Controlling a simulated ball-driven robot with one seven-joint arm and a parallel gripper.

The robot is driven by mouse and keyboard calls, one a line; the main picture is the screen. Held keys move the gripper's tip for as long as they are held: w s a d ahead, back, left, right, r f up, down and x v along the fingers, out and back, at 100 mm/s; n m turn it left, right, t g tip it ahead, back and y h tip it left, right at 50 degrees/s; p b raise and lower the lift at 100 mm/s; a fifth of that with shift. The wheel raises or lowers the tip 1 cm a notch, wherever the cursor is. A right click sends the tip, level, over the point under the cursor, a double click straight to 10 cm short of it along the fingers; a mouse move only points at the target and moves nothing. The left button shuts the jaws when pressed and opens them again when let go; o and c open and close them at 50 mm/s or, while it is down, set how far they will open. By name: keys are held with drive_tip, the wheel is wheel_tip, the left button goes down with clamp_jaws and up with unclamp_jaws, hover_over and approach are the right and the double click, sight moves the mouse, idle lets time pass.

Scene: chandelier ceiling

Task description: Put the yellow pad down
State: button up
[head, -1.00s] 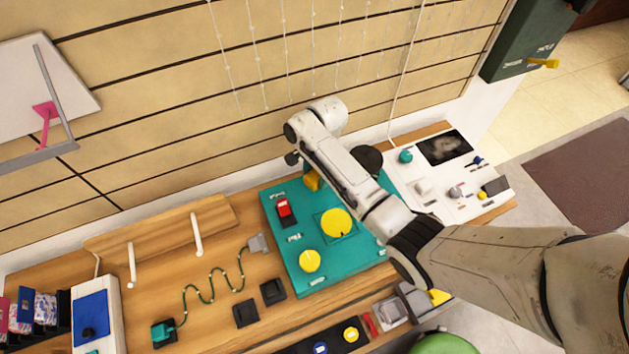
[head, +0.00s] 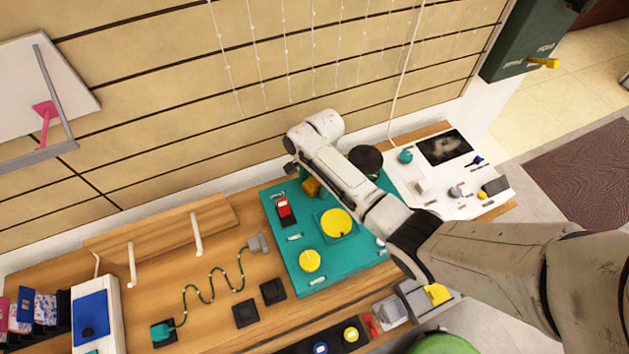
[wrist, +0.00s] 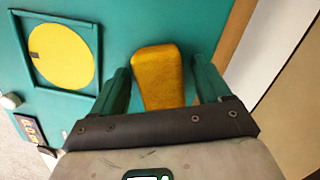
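The yellow pad (wrist: 158,76) is a rounded block between the two teal fingers of my gripper (wrist: 162,62) in the wrist view. A narrow teal strip shows between it and the right finger; its left side is very close to the left finger. The fingers and the board behind share a colour, so I cannot tell whether they touch the pad. In the head view the pad (head: 311,187) is partly behind my arm, over the back of the teal board (head: 330,277). I cannot tell whether it rests on the board.
The board carries a large yellow disc (head: 336,222), a smaller yellow disc (head: 309,261) and a red switch (head: 286,209). A dark round object (head: 366,160) stands behind my arm. A white panel with small items (head: 425,188) lies to the right. Bare wood shows left of the board.

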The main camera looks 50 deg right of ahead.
wheel_tip(320, 180, up, 12)
drive_tip(key=d, duration=0.2)
drive_tip(key=s+a+f+n, duration=0.4)
drive_tip(key=s+a+n, duration=0.4)
drive_tip(key=s+a, duration=0.3)
drive_tip(key=s+d+r+n+t+h, duration=0.1)
drive_tip(key=s+r+n, duration=0.2)
drive_tip(key=s+n, duration=0.6)
drive_tip(key=s, duration=0.5)
drive_tip(key=shift+s+d+h, duration=0.15)
drive_tip(key=shift+s+h, duration=0.05)
drive_tip(key=shift+h, duration=0.2)
drive_tip(key=shift+w, duration=0.1)
